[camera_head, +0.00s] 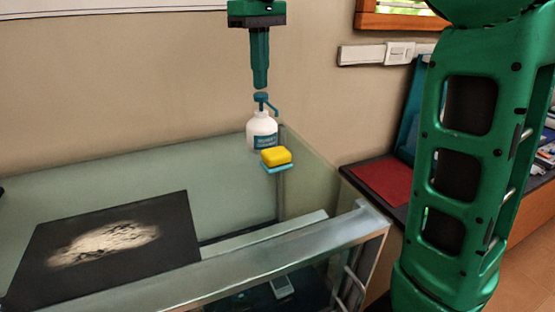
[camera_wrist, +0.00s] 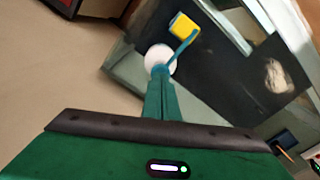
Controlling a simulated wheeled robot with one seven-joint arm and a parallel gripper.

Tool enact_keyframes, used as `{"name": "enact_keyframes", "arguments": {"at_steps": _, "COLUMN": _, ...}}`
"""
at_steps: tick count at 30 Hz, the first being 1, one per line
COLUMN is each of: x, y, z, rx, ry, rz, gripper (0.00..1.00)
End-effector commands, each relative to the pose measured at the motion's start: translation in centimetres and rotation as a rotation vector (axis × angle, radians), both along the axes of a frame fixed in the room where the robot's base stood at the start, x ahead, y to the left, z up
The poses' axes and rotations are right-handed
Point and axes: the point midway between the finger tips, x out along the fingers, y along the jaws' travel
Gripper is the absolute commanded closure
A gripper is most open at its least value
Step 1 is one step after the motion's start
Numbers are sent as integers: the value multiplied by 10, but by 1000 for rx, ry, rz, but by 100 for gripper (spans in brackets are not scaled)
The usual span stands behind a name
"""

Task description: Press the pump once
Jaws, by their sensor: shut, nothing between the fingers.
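The pump bottle (camera_head: 262,132) is white with a teal label and a teal pump head (camera_head: 263,99). It stands upright near the back corner of the glass case. My gripper (camera_head: 261,86) points straight down, shut and empty, just above the pump head; a small gap or light contact cannot be told apart. In the wrist view my shut fingers (camera_wrist: 160,72) cover most of the pump head. The white bottle (camera_wrist: 161,58) shows beyond them, and the teal spout (camera_wrist: 183,47) reaches up and to the right.
A yellow sponge (camera_head: 276,156) on a light blue base sits right in front of the bottle; it shows in the wrist view too (camera_wrist: 183,26). A dark panel with a pale patch (camera_head: 110,245) lies left in the glass case (camera_head: 305,247). A wall is behind.

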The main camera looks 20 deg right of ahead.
Motion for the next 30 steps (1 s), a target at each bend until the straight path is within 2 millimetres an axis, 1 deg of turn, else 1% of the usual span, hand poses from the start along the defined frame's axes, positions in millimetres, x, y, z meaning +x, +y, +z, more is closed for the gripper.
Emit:
{"name": "enact_keyframes", "arguments": {"at_steps": 5, "x": 1, "y": 0, "z": 7, "rx": 0, "ry": -2, "rz": 0, "gripper": 100}}
{"name": "enact_keyframes", "arguments": {"at_steps": 22, "x": 1, "y": 0, "z": 54, "rx": 0, "ry": -2, "rz": 0, "gripper": 100}}
{"name": "enact_keyframes", "arguments": {"at_steps": 25, "x": 0, "y": 0, "z": 59, "rx": -1, "ry": 0, "rz": 0, "gripper": 100}}
{"name": "enact_keyframes", "arguments": {"at_steps": 30, "x": 0, "y": 0, "z": 60, "rx": 0, "ry": 0, "rz": 0, "gripper": 100}}
